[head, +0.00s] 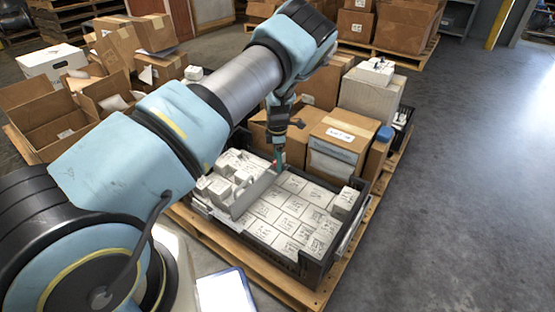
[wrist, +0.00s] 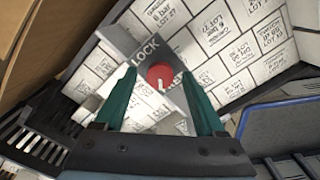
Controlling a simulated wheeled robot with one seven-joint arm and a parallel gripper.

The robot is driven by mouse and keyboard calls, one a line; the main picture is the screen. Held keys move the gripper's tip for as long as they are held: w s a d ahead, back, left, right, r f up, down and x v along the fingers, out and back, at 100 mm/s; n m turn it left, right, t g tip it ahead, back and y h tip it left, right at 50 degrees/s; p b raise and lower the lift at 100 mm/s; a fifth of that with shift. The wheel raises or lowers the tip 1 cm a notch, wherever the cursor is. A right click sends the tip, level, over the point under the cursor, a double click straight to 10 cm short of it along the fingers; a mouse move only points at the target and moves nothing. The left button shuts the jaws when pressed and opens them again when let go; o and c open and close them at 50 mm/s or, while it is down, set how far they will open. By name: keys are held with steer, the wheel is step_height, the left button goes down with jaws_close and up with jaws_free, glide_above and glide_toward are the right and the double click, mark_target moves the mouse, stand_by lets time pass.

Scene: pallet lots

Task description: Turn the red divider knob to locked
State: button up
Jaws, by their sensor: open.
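The red divider knob (wrist: 161,75) shows in the wrist view as a round red disc on a grey divider (wrist: 124,40). The word LOCK is printed on the divider beside the knob, and other lettering is partly covered. My gripper (wrist: 165,82) is open, with its two green fingers on either side of the knob in that view. I cannot tell whether they touch it. In the head view my gripper (head: 279,163) points down at the end of the grey divider (head: 252,193) inside a dark crate (head: 314,262); the knob itself is not clear there.
White labelled boxes (head: 291,208) fill the crate on both sides of the divider. The crate stands on a wooden pallet (head: 262,276). Cardboard boxes (head: 338,138) stand close behind my gripper. Open floor (head: 460,180) lies to the right.

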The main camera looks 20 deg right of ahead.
jaws_close()
stand_by(0.4)
steer(key=shift+m, duration=0.4)
steer(key=m+p, duration=0.1)
steer(key=m, duration=0.3)
steer(key=shift+r+m, duration=0.1)
steer(key=shift+m, duration=0.3)
steer(key=m, duration=0.6)
steer(key=shift+p, duration=0.3)
steer(key=m, duration=0.6)
steer(key=shift+m, duration=0.3)
steer(key=m, duration=0.5)
steer(key=shift+m, duration=0.4)
